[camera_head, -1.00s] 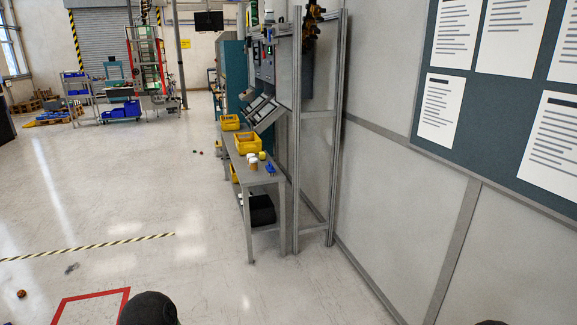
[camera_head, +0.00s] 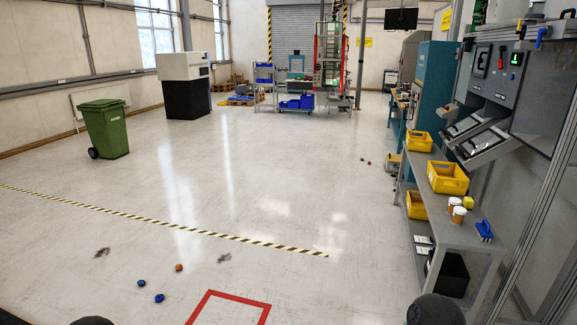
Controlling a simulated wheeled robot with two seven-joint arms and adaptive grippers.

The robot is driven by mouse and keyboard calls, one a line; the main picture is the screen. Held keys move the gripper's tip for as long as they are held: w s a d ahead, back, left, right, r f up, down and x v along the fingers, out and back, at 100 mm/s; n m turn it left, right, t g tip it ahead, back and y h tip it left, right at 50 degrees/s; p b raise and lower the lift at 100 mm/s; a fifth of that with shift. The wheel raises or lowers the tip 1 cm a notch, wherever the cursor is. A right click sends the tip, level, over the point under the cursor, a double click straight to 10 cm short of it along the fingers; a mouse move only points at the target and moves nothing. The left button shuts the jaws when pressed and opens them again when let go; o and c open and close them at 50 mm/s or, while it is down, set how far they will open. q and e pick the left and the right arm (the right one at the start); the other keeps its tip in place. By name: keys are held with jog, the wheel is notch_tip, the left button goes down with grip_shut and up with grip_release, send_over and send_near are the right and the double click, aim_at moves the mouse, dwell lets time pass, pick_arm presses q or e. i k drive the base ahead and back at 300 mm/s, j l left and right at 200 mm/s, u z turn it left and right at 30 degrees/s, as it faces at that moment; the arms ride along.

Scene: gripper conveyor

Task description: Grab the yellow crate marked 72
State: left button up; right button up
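Several yellow crates are at the grey bench on the right. One yellow crate (camera_head: 447,179) sits on the bench top, beside some small jars. Another yellow crate (camera_head: 419,141) stands farther back. A third yellow crate (camera_head: 416,206) is lower down, on the bench's left side. I cannot read the number 72 on any of them. No gripper shows in the view. Only dark rounded parts, probably of my own arms, show at the bottom edge.
The grey bench (camera_head: 462,236) also holds white-lidded jars (camera_head: 456,212) and a blue brush-like item (camera_head: 485,230). A black bin (camera_head: 449,274) is beneath it. The floor left of the bench is mostly open, with small blue pieces (camera_head: 141,283). A green wheeled bin (camera_head: 104,128) stands far left.

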aim_at(420, 205)
jog(key=i, duration=2.15)
jog(key=i+j+z, duration=0.15)
jog(key=i, duration=0.45)
jog(key=i+j+z, duration=0.15)
jog(key=i, duration=0.4)
jog(key=i+j+z, duration=0.1)
jog(key=i, duration=0.45)
jog(key=i+j+z, duration=0.2)
jog(key=i+z, duration=0.3)
jog(key=i+j+z, duration=0.2)
jog(key=z, duration=0.3)
jog(key=i+j+z, duration=0.25)
jog(key=j+z, duration=0.25)
jog(key=i+j+z, duration=0.15)
jog(key=j+z, duration=0.3)
jog(key=j, duration=0.15)
jog(key=j+z, duration=0.15)
jog(key=j, duration=0.25)
jog(key=i+j+z, duration=0.2)
jog(key=j, duration=0.2)
jog(key=k, duration=0.1)
